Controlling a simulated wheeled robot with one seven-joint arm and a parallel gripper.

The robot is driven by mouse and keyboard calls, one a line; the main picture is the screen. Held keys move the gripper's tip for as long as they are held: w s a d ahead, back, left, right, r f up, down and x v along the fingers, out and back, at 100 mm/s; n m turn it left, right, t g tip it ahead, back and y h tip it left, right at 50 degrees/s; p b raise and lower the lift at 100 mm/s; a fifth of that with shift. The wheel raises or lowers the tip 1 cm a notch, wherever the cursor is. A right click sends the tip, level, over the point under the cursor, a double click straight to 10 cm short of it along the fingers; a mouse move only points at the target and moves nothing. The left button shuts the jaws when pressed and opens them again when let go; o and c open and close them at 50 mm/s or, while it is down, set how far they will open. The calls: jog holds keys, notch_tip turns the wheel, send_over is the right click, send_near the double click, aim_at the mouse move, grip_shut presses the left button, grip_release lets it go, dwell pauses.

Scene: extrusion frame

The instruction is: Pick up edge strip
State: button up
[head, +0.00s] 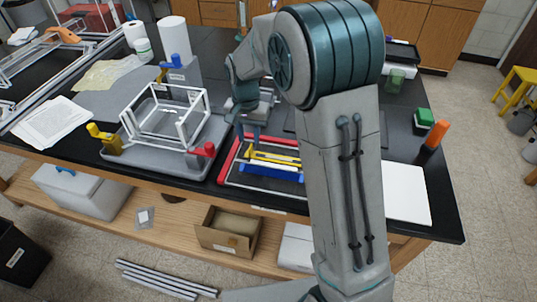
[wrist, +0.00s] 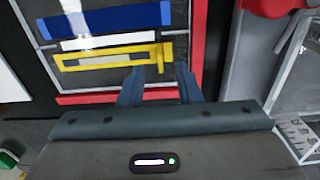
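Several coloured strips lie in a red-edged dark tray (head: 228,160); I cannot tell which one is the edge strip. A blue strip (head: 270,173) lies at the tray's near side, a yellow one (head: 272,157) beyond it. The wrist view shows the blue strip (wrist: 110,19), a white strip (wrist: 108,41) and the yellow strip (wrist: 105,59) side by side. My gripper (head: 249,131) points down over the tray's far side. In the wrist view its two fingers (wrist: 160,86) stand apart with nothing held between them, just beside the yellow strip's end.
A white open frame (head: 165,118) stands on a grey plate left of the tray, with yellow, blue and red clamps (head: 203,149) around it. An orange-topped item (head: 436,134) and a white sheet (head: 406,194) are to the right.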

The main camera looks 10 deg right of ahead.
aim_at(250, 147)
jog(key=shift+f+p, duration=0.7)
jog(key=shift+f, duration=2.1)
jog(key=shift+c, duration=0.3)
grip_shut()
